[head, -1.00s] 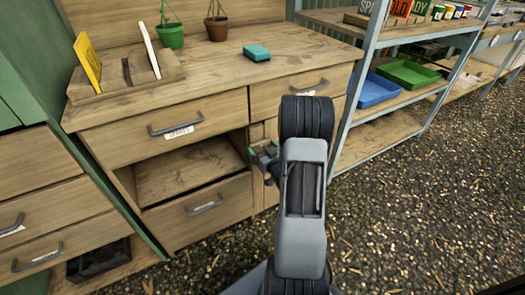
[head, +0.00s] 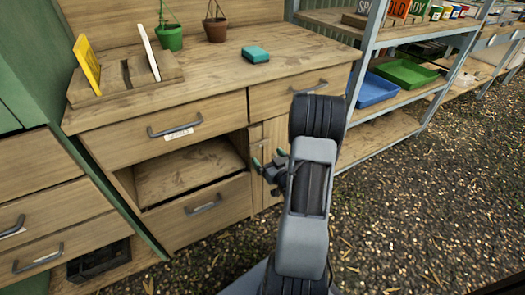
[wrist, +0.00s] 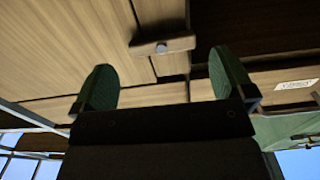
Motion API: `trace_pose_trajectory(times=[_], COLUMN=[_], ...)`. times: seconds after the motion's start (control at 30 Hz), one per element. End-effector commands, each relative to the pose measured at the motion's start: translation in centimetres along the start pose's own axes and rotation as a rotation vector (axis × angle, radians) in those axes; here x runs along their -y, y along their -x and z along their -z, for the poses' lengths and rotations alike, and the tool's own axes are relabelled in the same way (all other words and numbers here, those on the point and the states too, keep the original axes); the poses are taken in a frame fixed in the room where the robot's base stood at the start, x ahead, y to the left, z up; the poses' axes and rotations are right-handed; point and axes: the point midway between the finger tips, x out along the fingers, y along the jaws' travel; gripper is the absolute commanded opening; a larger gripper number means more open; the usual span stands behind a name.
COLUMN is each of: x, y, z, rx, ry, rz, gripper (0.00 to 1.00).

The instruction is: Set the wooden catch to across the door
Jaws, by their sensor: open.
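The wooden catch (wrist: 145,46) is a short bar with a round pale pivot in its middle, seen in the wrist view. It lies sideways there, on a narrow upright strip, and its left end reaches over the line of the door seam. The small cupboard door (wrist: 75,45) fills the left of that view; in the head view the door (head: 270,192) is partly behind my arm. My gripper (wrist: 163,82) is open, its green fingers either side of the catch's line and short of it, with nothing between them. In the head view my gripper (head: 268,168) is in front of the door.
The bench has an open drawer bay (head: 190,170) left of the door and drawers (head: 175,128) with grey handles. A blue-green block (head: 256,54) lies on top. A metal rack (head: 350,90) with blue and green trays stands close on the right. The gravel floor (head: 420,200) is clear.

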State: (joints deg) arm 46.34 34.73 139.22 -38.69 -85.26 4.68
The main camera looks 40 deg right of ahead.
Motion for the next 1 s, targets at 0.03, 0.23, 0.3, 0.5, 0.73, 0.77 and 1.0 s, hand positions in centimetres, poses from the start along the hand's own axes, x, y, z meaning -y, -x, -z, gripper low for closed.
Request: trace_pose_trajectory(times=[0.03, 0.23, 0.3, 0.5, 0.73, 0.77, 1.0], x=[-0.1, -0.1, -0.1, -0.1, 0.0, 0.0, 0.0], y=[1.3, 5.7, 6.4, 7.7, 8.4, 8.4, 8.5], z=[0.1, 0.2, 0.6, 0.3, 0.1, 0.1, 0.0], rx=[0.003, 0.002, 0.004, 0.004, 0.001, 0.001, 0.000], ry=[-0.003, -0.005, -0.005, -0.002, -0.001, -0.001, 0.000], rz=[-0.006, -0.006, -0.003, 0.000, 0.000, 0.000, 0.000], gripper=[1.00, 1.00, 1.00, 1.00, 1.00, 1.00, 1.00])
